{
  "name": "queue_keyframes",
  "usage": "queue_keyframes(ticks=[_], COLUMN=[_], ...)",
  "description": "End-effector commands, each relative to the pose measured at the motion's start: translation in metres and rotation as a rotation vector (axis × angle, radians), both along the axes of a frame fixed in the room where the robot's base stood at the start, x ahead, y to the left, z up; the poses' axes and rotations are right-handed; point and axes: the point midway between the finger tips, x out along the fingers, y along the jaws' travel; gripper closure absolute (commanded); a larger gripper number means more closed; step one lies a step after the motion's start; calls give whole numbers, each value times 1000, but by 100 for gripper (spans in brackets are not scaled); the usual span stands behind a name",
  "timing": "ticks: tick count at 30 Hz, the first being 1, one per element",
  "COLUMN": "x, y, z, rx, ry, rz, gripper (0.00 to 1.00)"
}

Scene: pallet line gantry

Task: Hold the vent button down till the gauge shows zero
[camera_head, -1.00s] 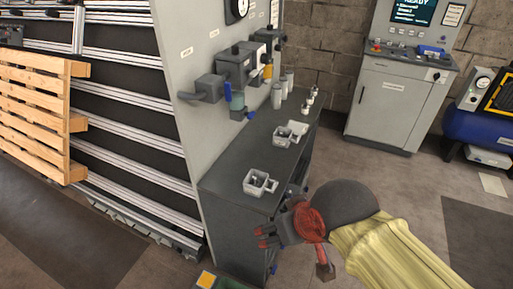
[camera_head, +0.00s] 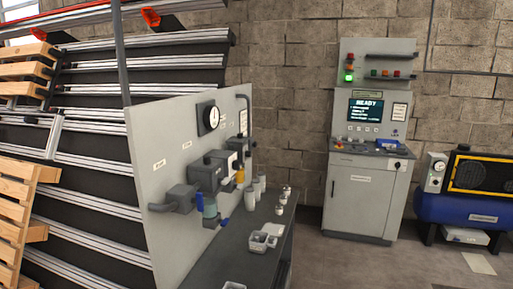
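A grey upright panel (camera_head: 150,135) stands left of centre, with a bench in front of it. A round gauge (camera_head: 212,117) with a white face and dark rim sits high on the panel; its reading is too small to make out. Below it is a row of air-line units (camera_head: 208,180): a grey box, a unit with a translucent bowl and blue parts, and a yellow part. I cannot make out which part is the vent button. My gripper is not in view.
The dark bench (camera_head: 240,250) holds small grey trays (camera_head: 262,242) and several pale cylinders (camera_head: 257,188). A control cabinet (camera_head: 362,195) with a lit "READY" screen (camera_head: 366,110) stands behind. A blue compressor (camera_head: 470,205) is at right. Floor is open before the cabinet.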

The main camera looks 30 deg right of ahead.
Motion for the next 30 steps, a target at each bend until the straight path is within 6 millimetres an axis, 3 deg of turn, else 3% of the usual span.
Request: queue_keyframes(ticks=[4,30], x=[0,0], y=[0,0], z=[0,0], rx=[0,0], ry=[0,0], rz=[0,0], gripper=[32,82])
